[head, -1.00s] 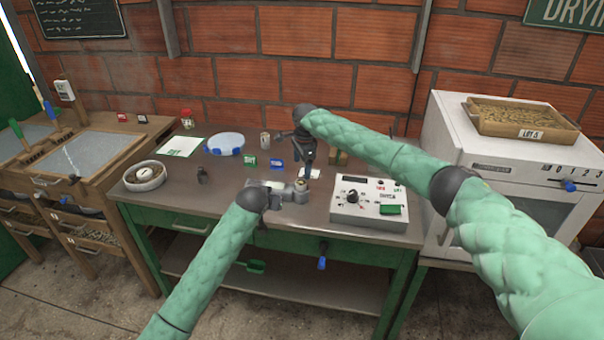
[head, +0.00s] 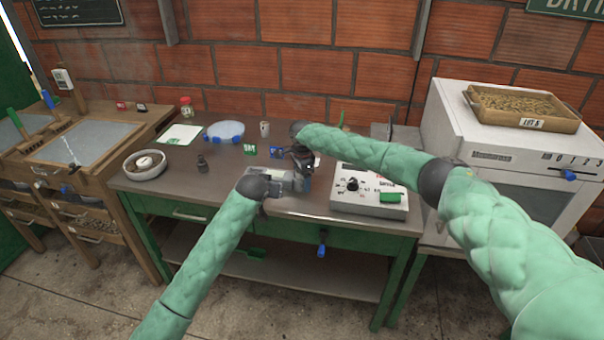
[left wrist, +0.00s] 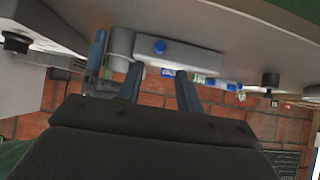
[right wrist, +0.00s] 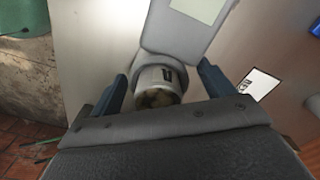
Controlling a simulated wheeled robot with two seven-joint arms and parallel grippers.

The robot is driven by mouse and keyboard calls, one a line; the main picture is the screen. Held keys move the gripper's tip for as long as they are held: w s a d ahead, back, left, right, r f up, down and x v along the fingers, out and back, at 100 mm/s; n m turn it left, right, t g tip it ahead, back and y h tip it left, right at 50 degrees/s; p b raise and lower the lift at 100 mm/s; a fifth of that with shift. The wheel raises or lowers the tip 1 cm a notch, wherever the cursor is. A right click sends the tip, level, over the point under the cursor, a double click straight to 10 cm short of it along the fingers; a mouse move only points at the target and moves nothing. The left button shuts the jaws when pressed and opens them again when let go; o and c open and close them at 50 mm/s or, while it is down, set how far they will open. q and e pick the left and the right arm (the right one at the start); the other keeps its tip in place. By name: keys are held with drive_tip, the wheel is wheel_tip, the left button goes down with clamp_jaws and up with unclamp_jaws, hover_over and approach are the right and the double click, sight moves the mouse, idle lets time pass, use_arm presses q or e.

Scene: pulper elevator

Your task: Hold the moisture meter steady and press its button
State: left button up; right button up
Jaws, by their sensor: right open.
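The moisture meter (right wrist: 205,30) is a grey device lying on the bench, with a pale screen in the right wrist view. A round cup (right wrist: 158,82) with dark contents stands at its end. In the left wrist view a blue button (left wrist: 160,46) shows on the meter body (left wrist: 195,56). My right gripper (head: 303,166) is open, with one finger on each side of the cup; contact cannot be told. My left gripper (head: 286,183) has its fingers apart at the meter's near edge, nothing visibly clamped between them. The arms hide most of the meter in the head view.
A white box with a knob and green button (head: 395,197) stands right of the grippers. A green box (head: 250,150), a blue box (head: 277,152) and a tin (head: 264,129) stand behind. A round bowl (head: 144,166) is at the left.

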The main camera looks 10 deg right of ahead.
sight(278, 201)
drive_tip(key=c, duration=1.3)
use_arm(q)
clamp_jaws()
idle(0.9)
drive_tip(key=s+f+m+y, duration=0.1)
drive_tip(key=f+m+y, duration=0.1)
drive_tip(key=m, duration=0.1)
drive_tip(key=s+f+m+t+y, duration=0.1)
drive_tip(key=f+m+y, duration=0.1)
drive_tip(key=m, duration=0.1)
drive_tip(key=s+f+m+y, duration=0.1)
drive_tip(key=f+m+y, duration=0.1)
drive_tip(key=m, duration=0.1)
drive_tip(key=shift+a+f+m, duration=0.2)
drive_tip(key=shift+a+m, duration=0.15)
drive_tip(key=shift+m, duration=0.05)
drive_tip(key=m, duration=0.1)
drive_tip(key=s+m+y, duration=0.1)
drive_tip(key=m+t+y, duration=0.1)
drive_tip(key=shift+s+f+m, duration=0.25)
drive_tip(key=shift+s+m, duration=0.1)
drive_tip(key=shift+m, duration=0.05)
drive_tip(key=shift+w+d, duration=0.45)
drive_tip(key=shift+w, duration=0.95)
drive_tip(key=shift+w+d, duration=0.45)
drive_tip(key=shift+w, duration=0.9)
drive_tip(key=shift+w+d, duration=0.45)
drive_tip(key=shift+w, duration=0.95)
